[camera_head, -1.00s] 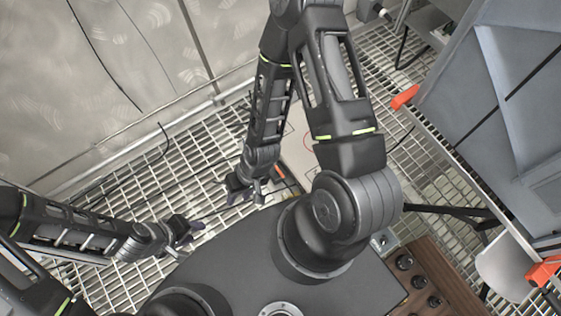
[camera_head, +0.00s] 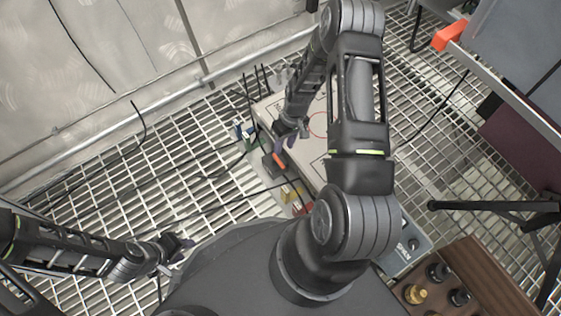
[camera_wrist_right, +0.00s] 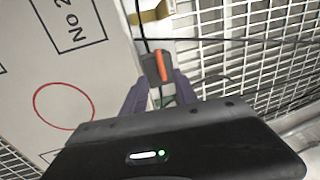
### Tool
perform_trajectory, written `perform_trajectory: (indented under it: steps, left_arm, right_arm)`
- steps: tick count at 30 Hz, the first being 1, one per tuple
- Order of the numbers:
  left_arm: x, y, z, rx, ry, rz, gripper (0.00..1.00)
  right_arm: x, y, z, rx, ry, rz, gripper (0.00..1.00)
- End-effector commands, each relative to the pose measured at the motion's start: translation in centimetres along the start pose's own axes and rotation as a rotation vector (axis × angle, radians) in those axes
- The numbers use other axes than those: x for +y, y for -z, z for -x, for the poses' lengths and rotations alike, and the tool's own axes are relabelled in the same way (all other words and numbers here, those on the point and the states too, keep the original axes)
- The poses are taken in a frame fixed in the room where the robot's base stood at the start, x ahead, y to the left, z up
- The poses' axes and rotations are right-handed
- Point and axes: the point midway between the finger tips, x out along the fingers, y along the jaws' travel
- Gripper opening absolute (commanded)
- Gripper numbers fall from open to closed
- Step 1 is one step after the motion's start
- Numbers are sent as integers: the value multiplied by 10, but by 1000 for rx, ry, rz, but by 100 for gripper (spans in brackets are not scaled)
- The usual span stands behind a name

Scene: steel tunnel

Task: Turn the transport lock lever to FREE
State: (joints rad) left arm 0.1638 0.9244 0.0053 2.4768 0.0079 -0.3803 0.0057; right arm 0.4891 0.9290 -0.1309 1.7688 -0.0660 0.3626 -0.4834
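A dark block with an orange-red tip, likely the lock lever (camera_head: 279,160), sits at the near-left edge of a pale panel (camera_head: 318,165). In the right wrist view the lever (camera_wrist_right: 161,66) shows between the finger ends. My right gripper (camera_head: 286,139) is over the panel's left edge, just beyond the lever in the head view. Its purple fingers (camera_wrist_right: 160,84) are apart, one on each side of the lever. Whether they touch it I cannot tell. No FREE marking is readable. My left gripper (camera_head: 178,249) is over the grating at lower left, away from the panel, its fingers unclear.
Yellow (camera_head: 291,192) and red parts lie near the panel's front corner. Thin black cables cross the grating (camera_head: 130,190). A wooden box with knobs (camera_head: 455,285) is at lower right, and a black stand leg (camera_head: 490,206) is at right. The steel wall (camera_head: 90,80) is behind.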

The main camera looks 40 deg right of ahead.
Motion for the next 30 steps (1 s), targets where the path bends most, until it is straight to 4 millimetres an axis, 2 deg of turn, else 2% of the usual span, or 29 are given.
perform_trajectory:
  steps: [6,10,24,30]
  left_arm:
    - [0,0,1,0,0,0,36]
    - [0,0,-2,1,0,0,36]
    - [-9,3,-29,14,0,1,36]
    - [-9,4,-31,17,0,1,36]
  right_arm:
    - [-1,0,1,0,0,-1,35]
    - [-1,-1,-6,-1,1,-1,35]
    - [-1,-1,-71,0,1,-2,35]
    - [-1,0,-78,0,0,-2,35]
